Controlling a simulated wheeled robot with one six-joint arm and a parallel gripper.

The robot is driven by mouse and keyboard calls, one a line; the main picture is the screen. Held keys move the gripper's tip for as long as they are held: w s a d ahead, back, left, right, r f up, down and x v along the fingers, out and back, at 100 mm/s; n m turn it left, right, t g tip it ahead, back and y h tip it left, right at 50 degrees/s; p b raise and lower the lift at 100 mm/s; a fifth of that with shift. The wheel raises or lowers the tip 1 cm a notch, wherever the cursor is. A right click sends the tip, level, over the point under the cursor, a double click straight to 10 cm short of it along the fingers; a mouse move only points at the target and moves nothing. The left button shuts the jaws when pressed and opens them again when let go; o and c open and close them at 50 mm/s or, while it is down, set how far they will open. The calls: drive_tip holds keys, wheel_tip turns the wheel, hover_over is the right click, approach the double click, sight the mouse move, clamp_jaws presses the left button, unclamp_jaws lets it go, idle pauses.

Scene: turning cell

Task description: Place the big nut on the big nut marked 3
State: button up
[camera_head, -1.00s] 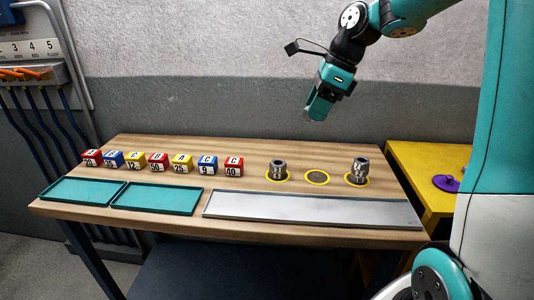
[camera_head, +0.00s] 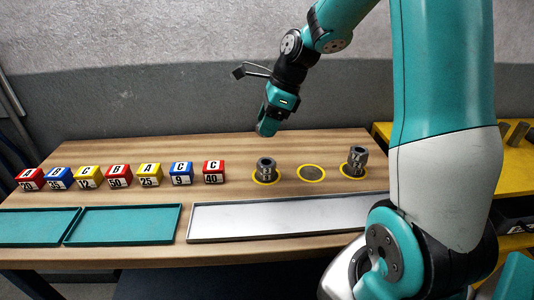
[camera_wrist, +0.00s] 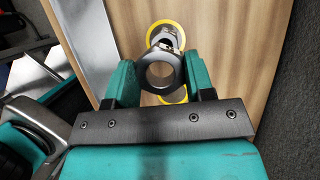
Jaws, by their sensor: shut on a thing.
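My gripper (camera_head: 267,131) hangs above the back of the wooden table. In the wrist view my gripper (camera_wrist: 160,88) is shut on a dark grey big nut (camera_wrist: 153,91), its round hole facing the camera. In the head view the held nut is not clearly visible. A nut or short nut stack (camera_head: 266,168) stands in the left yellow ring, below my gripper in the picture and apart from it. A taller stack (camera_head: 357,158) stands in the right ring. Their markings are too small to read surely. The middle ring (camera_head: 311,173) is empty.
A row of red, blue and yellow lettered blocks (camera_head: 118,176) stands left of the rings. Two teal trays (camera_head: 122,224) and a long grey metal tray (camera_head: 262,220) lie along the front edge. A yellow table (camera_head: 512,170) with cylindrical parts stands at the right, behind my arm.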

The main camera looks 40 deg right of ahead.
wheel_tip(320, 180, down, 9)
drive_tip(key=shift+r, duration=0.2)
idle(0.3)
drive_tip(key=o, duration=1)
drive_tip(key=shift+f, duration=0.1)
drive_tip(key=shift+o, duration=0.2)
drive_tip(key=v, duration=1.2)
wheel_tip(320, 180, up, 2)
drive_tip(key=n, duration=0.9)
hover_over(263, 162)
drive_tip(key=s+a, duration=0.6)
drive_tip(key=s+a+r+n+g, duration=0.1)
drive_tip(key=s+a+n+g, duration=0.1)
drive_tip(key=s+a+n, duration=1.3)
drive_tip(key=s+n, duration=0.1)
drive_tip(key=n, duration=0.7)
drive_tip(key=shift+s+a+r+g, duration=0.25)
drive_tip(key=shift+s+a+g, duration=0.05)
drive_tip(key=shift+s, duration=0.1)
